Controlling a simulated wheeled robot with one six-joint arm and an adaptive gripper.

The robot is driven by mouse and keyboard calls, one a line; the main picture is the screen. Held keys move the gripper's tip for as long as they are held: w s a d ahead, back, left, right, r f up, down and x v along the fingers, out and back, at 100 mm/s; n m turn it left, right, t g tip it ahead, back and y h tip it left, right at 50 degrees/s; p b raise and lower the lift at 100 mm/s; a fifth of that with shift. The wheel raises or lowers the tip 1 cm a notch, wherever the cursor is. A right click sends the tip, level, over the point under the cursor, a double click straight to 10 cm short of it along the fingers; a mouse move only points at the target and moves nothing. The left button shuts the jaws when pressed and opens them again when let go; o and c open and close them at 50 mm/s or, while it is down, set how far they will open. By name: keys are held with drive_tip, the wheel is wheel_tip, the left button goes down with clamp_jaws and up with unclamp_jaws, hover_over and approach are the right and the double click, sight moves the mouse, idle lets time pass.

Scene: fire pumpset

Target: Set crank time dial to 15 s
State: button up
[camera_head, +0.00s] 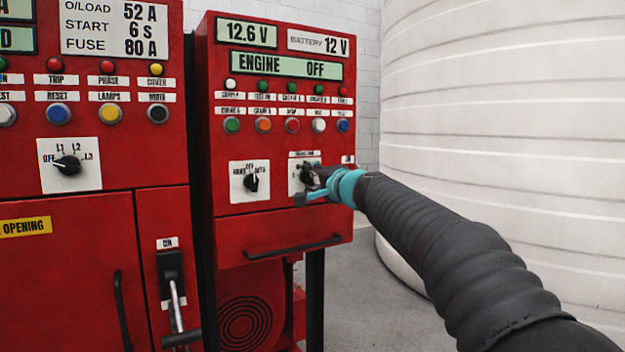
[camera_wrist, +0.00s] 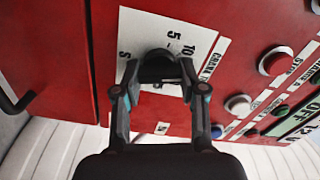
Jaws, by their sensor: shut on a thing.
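The crank time dial (camera_wrist: 158,66) is a black knob on a white plate (camera_wrist: 136,42) on the red engine panel. The plate appears sideways in the wrist view, with a "5" and what looks like "10" beside the knob and a "CRANK" label at its edge. My gripper (camera_wrist: 160,88) has its two fingers on either side of the knob and is shut on it. In the head view my gripper (camera_head: 312,180) covers most of the dial and the right part of its plate (camera_head: 293,180). The pointer and the exact setting are hidden.
A manual/auto selector (camera_head: 251,182) sits just left of the dial. Rows of lamps and buttons (camera_head: 263,125) are above, and a black handle bar (camera_head: 293,247) is below. A red cabinet (camera_head: 90,200) stands at left and a large white tank (camera_head: 500,120) at right.

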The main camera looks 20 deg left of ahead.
drive_tip(key=shift+f+m, duration=0.1)
drive_tip(key=shift+m, duration=1.4)
drive_tip(key=o, duration=1.2)
drive_tip(key=shift+c, duration=0.2)
drive_tip(key=shift+d, duration=0.1)
drive_tip(key=v, duration=1.2)
